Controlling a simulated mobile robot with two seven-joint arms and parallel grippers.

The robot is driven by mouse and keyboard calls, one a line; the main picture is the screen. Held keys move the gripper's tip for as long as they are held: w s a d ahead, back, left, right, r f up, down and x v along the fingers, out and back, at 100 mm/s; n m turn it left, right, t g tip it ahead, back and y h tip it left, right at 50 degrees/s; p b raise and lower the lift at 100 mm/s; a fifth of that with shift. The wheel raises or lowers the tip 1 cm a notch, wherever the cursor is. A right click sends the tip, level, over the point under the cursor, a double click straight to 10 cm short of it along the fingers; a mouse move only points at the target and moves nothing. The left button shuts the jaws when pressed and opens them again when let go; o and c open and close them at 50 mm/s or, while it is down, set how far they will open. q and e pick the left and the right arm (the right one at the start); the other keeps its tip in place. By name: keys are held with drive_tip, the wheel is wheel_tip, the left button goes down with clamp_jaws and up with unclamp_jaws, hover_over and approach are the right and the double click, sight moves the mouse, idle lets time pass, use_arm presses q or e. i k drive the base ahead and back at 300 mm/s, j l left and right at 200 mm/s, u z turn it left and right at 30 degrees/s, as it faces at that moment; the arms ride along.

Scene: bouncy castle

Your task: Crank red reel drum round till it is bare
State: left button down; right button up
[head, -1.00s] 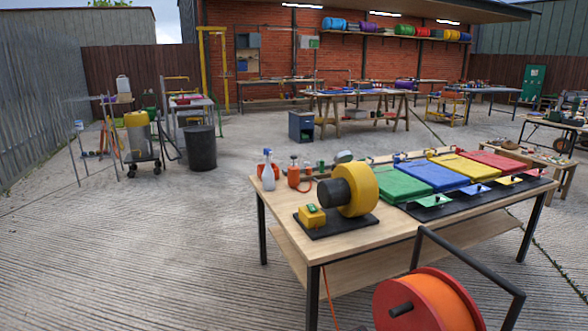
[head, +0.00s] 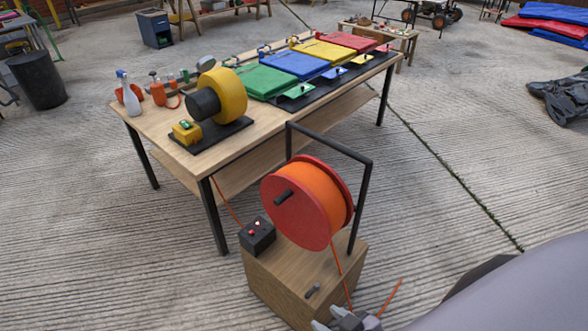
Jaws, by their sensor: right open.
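The red reel drum (head: 287,212) stands in a black frame (head: 364,195) on a wooden box (head: 280,280). Orange line (head: 325,192) is still wound thickly between its red flanges. A dark crank peg (head: 284,198) sticks out of its near face. An orange line hangs from the drum toward the bottom edge, and another orange stretch (head: 391,297) shows beside my right gripper. My right gripper (head: 346,318) is at the bottom edge, open, low in front of the box and apart from the crank peg. Its lower part is cut off. My left gripper is out of view.
Behind stands a table (head: 160,128) with a yellow blower (head: 224,95) and coloured folded sheets (head: 265,80). Concrete floor is free to the right.

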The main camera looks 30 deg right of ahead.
sight(295, 211)
drive_tip(key=i+j, duration=0.2)
drive_tip(key=i, duration=0.25)
drive_tip(key=i+z, duration=0.1)
drive_tip(key=z, duration=1.5)
